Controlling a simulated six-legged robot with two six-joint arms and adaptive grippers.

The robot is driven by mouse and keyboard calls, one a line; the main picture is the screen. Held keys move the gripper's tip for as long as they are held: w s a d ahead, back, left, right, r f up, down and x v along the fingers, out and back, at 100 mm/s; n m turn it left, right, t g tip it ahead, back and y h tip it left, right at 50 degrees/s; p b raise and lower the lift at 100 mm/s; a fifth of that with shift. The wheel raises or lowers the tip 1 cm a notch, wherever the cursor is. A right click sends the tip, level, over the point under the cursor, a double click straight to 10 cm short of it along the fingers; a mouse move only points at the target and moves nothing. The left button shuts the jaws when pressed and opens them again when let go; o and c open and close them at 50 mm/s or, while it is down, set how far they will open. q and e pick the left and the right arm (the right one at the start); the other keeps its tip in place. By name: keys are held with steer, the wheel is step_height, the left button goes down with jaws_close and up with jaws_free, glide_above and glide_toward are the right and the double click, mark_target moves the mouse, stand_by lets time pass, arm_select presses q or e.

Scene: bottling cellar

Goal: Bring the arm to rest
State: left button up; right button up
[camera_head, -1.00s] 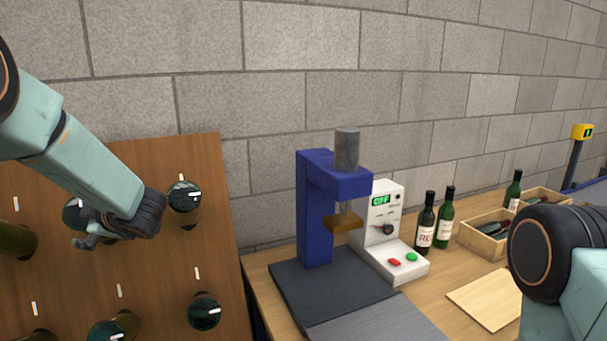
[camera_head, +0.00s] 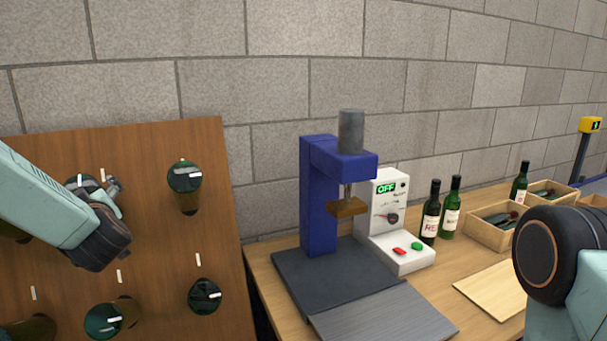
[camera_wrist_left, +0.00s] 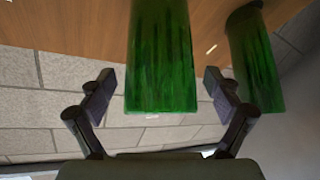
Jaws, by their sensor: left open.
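My left arm comes in from the left in the head view, in front of a wooden rack board. Its gripper (camera_head: 112,187) is small there and partly hidden behind my wrist. In the left wrist view my left gripper (camera_wrist_left: 160,95) has its two fingers spread wide apart. The end of a green bottle (camera_wrist_left: 162,55) shows between the fingers, with a gap on each side; I cannot tell its depth from them. A second green bottle (camera_wrist_left: 256,60) is to the right. Part of my right arm is at the right edge of the head view; its gripper is outside the frame.
The wooden rack (camera_head: 150,150) holds several bottles sticking out. A blue press (camera_head: 318,205) and a white control box (camera_head: 402,257) reading OFF stand on the bench. Two upright bottles (camera_head: 430,215) (camera_head: 451,208) and wooden crates (camera_head: 485,233) are further right. A board (camera_head: 490,288) lies in front.

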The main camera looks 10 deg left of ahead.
arm_select(q)
steer(key=m+t+h, duration=0.1)
steer(key=m, duration=0.1)
steer(key=shift+a+m, duration=0.15)
steer(key=shift+m, duration=0.15)
steer(key=shift+s+m+t+h+p, duration=0.1)
steer(key=shift+m+t+h+p, duration=0.5)
steer(key=shift+m+t, duration=0.45)
steer(key=shift+r+m+t+h+p, duration=0.1)
steer(key=shift+m+t+h+p, duration=0.3)
steer(key=shift+m+h+p, duration=0.75)
steer(key=shift+m+t+h+p, duration=0.35)
steer(key=shift+m+h, duration=0.2)
steer(key=shift+m, duration=1.45)
